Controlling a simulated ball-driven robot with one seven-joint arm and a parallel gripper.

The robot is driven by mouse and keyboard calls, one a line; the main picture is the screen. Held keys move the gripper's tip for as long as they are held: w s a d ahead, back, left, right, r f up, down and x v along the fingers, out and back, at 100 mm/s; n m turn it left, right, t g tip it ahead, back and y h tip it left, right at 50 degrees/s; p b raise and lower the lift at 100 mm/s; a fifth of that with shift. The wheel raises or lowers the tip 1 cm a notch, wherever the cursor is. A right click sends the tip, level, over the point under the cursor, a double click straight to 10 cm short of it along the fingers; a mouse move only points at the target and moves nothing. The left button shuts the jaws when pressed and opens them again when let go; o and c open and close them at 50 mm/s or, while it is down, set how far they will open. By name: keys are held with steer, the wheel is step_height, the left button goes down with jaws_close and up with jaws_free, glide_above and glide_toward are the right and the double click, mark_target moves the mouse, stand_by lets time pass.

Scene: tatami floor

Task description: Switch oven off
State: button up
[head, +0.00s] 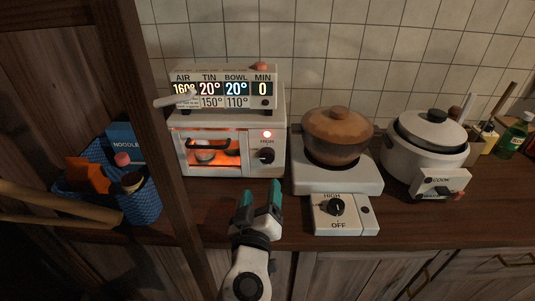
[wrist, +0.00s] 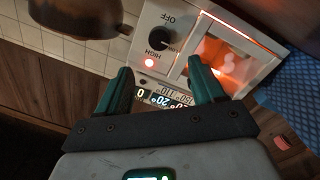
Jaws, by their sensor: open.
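The white oven (head: 228,171) stands on the counter at centre-left in the head view, its inside glowing orange behind the window (head: 212,156). Its red lamp (head: 267,134) is lit, with the word HIGH under it. The black oven knob (head: 265,156) sits below that word; in the wrist view the knob (wrist: 161,38) lies between the words HIGH and OFF. I cannot tell its exact setting. My gripper (head: 261,194) is open and empty, in front of and below the knob. In the wrist view its green fingertips (wrist: 160,73) are apart and do not touch the oven.
A display (head: 222,74) on the oven reads AIR 160° and MIN 0. A hot plate (head: 338,179) with a brown pot (head: 337,138) stands right of the oven, then a white cooker (head: 428,150). A blue basket (head: 145,204) and wooden post (head: 150,120) are at left.

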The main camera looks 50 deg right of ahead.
mark_target(267, 159)
steer(key=p+x, duration=0.1)
steer(key=x, duration=1)
steer(key=shift+c, duration=0.4)
steer(key=c, duration=1)
